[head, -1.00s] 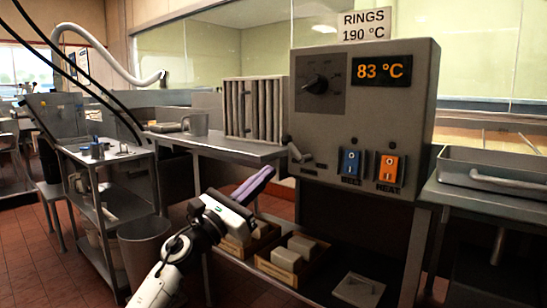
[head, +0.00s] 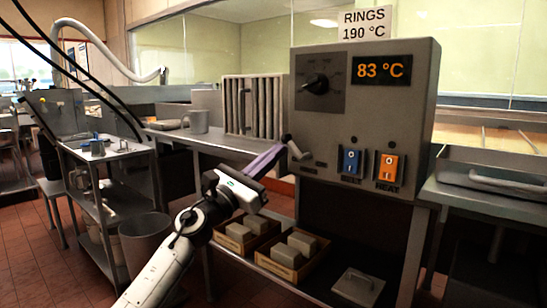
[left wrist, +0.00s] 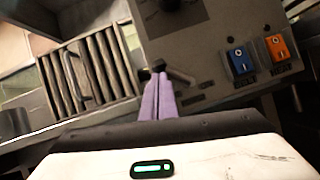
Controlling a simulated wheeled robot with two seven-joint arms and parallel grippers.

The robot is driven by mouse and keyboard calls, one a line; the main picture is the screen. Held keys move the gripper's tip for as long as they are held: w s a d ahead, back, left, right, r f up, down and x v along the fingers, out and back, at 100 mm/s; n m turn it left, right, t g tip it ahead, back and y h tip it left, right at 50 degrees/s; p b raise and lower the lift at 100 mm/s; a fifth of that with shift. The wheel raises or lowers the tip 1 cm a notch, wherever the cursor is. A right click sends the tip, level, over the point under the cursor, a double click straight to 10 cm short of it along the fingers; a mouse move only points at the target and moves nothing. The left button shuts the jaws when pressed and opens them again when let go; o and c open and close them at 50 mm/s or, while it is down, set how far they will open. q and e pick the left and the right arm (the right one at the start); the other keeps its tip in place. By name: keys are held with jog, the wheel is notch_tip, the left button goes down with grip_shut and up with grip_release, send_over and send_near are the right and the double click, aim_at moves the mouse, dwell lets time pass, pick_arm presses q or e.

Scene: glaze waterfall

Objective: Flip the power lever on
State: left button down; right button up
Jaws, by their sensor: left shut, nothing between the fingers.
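The power lever (head: 295,150) is a short grey handle at the lower left of the grey control box (head: 345,115). It slants in the head view and also shows in the left wrist view (left wrist: 182,76). My left gripper (head: 281,149) is shut and empty, its purple fingers pointing up and right at the lever. In the left wrist view the fingertips (left wrist: 160,82) are right by the lever's left end. I cannot tell whether they touch it. My right gripper is not in view.
The box also carries a dial (head: 316,84), an orange display (head: 381,70) reading 83 °C, a blue BELT switch (head: 351,161) and an orange HEAT switch (head: 388,167). A steel table (head: 225,146) stands left of the box. Wooden crates (head: 287,268) of blocks sit below.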

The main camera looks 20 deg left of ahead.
pick_arm(q)
jog(key=shift+r+m+g+h+b, duration=0.25)
jog(key=shift+m+g+h+b, duration=0.15)
jog(key=shift+m+h+b, duration=0.5)
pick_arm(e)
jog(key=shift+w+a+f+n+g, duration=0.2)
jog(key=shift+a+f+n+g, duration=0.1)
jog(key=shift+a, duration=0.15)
pick_arm(q)
jog(key=shift+m, duration=0.4)
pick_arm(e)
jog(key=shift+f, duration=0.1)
